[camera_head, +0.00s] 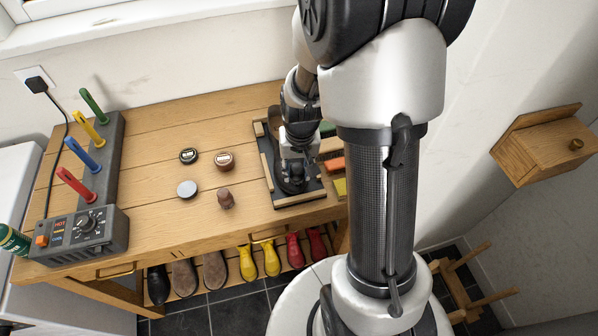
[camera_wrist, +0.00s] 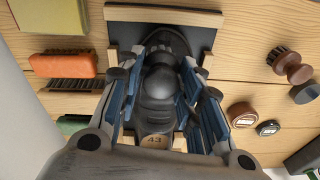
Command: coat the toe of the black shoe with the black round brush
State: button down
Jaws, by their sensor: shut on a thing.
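The black shoe (camera_wrist: 165,38) lies on the dark tray (camera_wrist: 203,38) with wooden strips; its toe points to the table's front edge. In the wrist view its tan insole (camera_wrist: 154,141) shows the number 43. My gripper (camera_wrist: 158,88), with blue-lined fingers, is shut on the black round brush (camera_wrist: 155,84), whose rounded dark handle sits between them. The brush is over the front part of the shoe. In the head view my gripper (camera_head: 296,152) is above the shoe (camera_head: 291,184).
Left of the tray stand a brown round brush (camera_head: 225,198), a brown tin (camera_head: 224,160), a black tin (camera_head: 188,156) and a grey disc (camera_head: 187,189). Right of it are an orange-backed brush (camera_head: 334,164) and a yellow block (camera_head: 340,187). Several shoes and boots (camera_head: 247,264) stand below.

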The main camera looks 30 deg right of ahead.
aim_at(296, 164)
jog(key=shift+w, duration=0.3)
notch_tip(296, 164, up, 4)
jog(key=p, duration=0.2)
jog(key=shift+d+p, duration=0.1)
jog(key=shift+p, duration=0.3)
jog(key=shift+w+r+p, duration=0.2)
jog(key=shift+r+p, duration=0.45)
jog(key=shift+s+r+p, duration=0.1)
jog(key=shift+r+p, duration=0.95)
jog(key=shift+r, duration=0.35)
